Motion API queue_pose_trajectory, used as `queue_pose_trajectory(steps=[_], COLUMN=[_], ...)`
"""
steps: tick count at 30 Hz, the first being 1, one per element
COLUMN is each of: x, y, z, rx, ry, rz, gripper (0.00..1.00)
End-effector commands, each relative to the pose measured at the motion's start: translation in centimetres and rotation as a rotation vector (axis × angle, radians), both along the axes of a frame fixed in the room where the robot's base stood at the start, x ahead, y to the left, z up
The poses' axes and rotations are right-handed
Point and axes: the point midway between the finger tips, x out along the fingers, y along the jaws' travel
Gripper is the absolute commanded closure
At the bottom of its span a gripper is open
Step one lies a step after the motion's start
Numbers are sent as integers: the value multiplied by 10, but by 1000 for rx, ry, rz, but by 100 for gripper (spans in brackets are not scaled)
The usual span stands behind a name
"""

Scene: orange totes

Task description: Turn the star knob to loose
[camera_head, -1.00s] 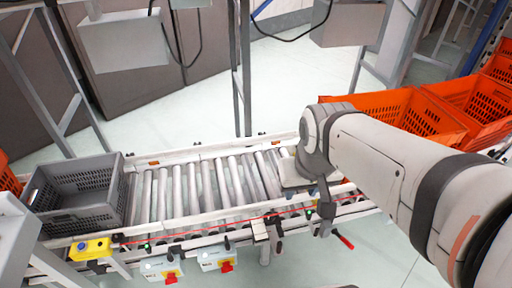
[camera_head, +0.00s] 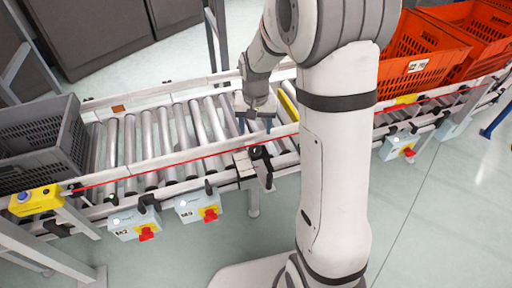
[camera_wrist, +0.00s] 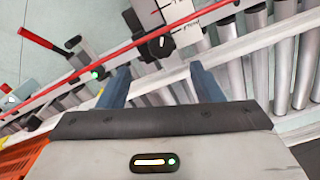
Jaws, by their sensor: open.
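A black knob with a white mark (camera_wrist: 160,46), probably the star knob, sits on a clamp at the conveyor's side rail in the wrist view. In the head view a black knob and handle (camera_head: 262,155) show at the rail clamp; its star shape is too small to make out. My gripper (camera_head: 256,122) is above the rollers, just behind that clamp. In the wrist view my gripper (camera_wrist: 161,78) has its two blue fingers apart and nothing between them. The knob lies beyond the fingertips, roughly centred between them.
A red cord (camera_head: 180,158) runs along the front rail. A grey tote (camera_head: 45,145) sits on the left of the rollers, orange totes (camera_head: 425,50) on the right. Control boxes with red switches (camera_head: 200,207) hang below the rail. A red-handled lever (camera_wrist: 42,40) stands near the knob.

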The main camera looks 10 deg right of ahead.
Motion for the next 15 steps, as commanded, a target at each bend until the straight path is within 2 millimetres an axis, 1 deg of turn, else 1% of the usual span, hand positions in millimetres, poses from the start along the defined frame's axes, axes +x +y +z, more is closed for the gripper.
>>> queue_pose_trajectory(steps=[1, 7, 15], x=[4, 7, 6], y=[0, 0, 1], z=[-14, -34, -77], rx=[1, 0, 0], ry=[6, 11, 11], rz=[-5, -10, -9], gripper=[41, 41, 41])
